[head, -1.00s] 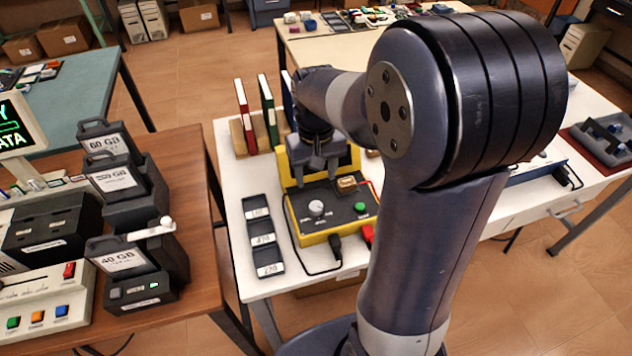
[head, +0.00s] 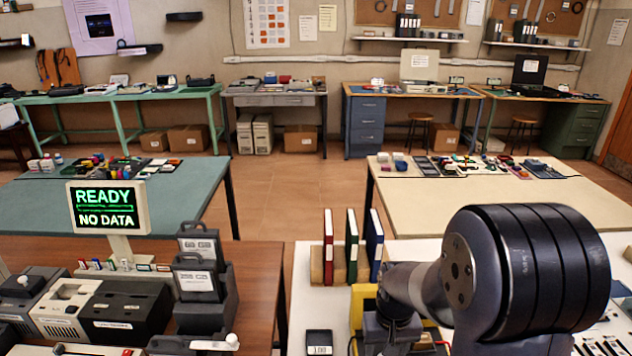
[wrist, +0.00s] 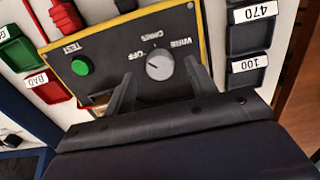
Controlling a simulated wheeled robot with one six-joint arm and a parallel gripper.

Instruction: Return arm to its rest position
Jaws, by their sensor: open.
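My gripper (wrist: 162,78) is open and empty, its two dark fingers apart over the yellow-edged tester box (wrist: 112,60) in the wrist view. The tester's dark face has a grey dial (wrist: 159,65) and a round green button (wrist: 82,65). The dial shows between the fingers; I cannot tell the exact gap to the panel. In the head view my arm (head: 455,265) is bent forward and down at lower right, with the gripper (head: 392,338) low in the picture. Its fingertips and most of the tester are hidden or cut off there.
Red, green and blue upright books (head: 351,245) stand just behind the gripper. Dark trays labelled 470 (wrist: 254,28) and 100 (wrist: 246,76) lie beside the tester; green and red bins lie opposite. A READY / NO DATA screen (head: 108,208) stands on the brown table at left. Open floor (head: 290,195) lies beyond.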

